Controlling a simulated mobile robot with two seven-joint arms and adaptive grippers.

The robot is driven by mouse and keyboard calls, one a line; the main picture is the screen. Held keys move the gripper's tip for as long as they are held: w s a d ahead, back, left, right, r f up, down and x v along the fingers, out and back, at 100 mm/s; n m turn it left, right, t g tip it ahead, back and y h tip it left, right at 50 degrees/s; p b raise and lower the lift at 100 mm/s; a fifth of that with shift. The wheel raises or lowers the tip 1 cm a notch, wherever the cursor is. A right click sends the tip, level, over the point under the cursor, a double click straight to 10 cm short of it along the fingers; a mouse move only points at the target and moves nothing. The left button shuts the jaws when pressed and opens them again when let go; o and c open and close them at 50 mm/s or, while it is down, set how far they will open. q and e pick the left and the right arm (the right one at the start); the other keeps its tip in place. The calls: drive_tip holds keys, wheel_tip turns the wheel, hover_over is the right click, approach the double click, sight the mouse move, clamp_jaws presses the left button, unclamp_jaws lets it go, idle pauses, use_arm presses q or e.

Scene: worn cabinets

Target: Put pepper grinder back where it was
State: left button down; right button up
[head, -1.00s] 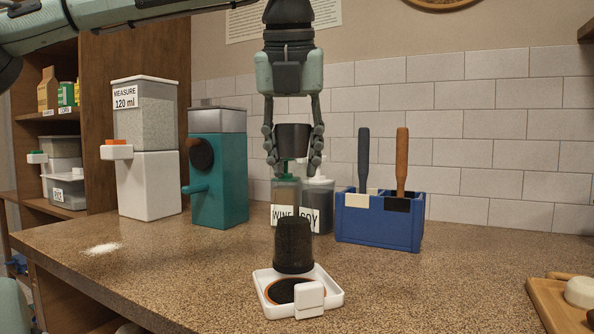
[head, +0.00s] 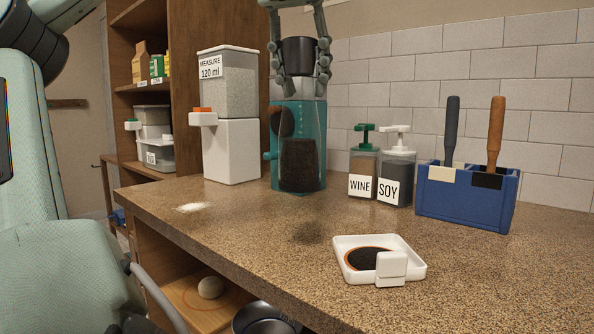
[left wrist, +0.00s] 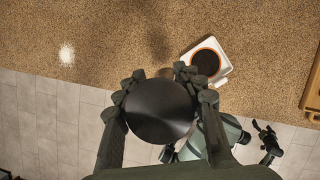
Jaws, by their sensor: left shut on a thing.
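My left gripper (head: 300,62) is shut on the pepper grinder's black top (head: 298,50). The grinder has a see-through middle and a dark lower part (head: 299,165). It hangs upright before the teal dispenser (head: 284,185), with a soft shadow on the counter below. The white tray (head: 415,268) with an orange-rimmed black disc stands apart to the right. In the left wrist view the gripper (left wrist: 160,95) surrounds the round black top (left wrist: 159,111), and the tray (left wrist: 224,70) is beyond. A dark jointed part in that view, perhaps my right gripper (left wrist: 267,142), is too small to judge.
A white measuring dispenser (head: 230,150) stands left of the teal one. WINE (head: 362,182) and SOY (head: 396,180) bottles and a blue holder (head: 465,207) with two handled tools stand near the wall. White powder (head: 192,208) lies at left. The counter front is mostly clear.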

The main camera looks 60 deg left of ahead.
use_arm(q)
drive_tip(key=s+a+m+h, duration=0.1)
drive_tip(key=s+a+m, duration=0.3)
drive_tip(key=s+a, duration=0.6)
drive_tip(key=w+a+f, duration=0.2)
drive_tip(key=w+f, duration=0.9)
drive_tip(key=w, duration=0.2)
drive_tip(key=shift+a+m+t+h, duration=0.15)
drive_tip(key=shift+m+t+h, duration=0.15)
drive_tip(key=shift+t, duration=0.1)
use_arm(e)
drive_tip(key=shift+s+r, duration=0.1)
drive_tip(key=shift+r, duration=0.35)
use_arm(q)
drive_tip(key=shift+f, duration=0.15)
drive_tip(key=shift+f+b, duration=0.15)
drive_tip(key=shift+b, duration=0.2)
drive_tip(key=c, duration=0.9)
unclamp_jaws()
use_arm(e)
drive_tip(key=shift+r, duration=0.35)
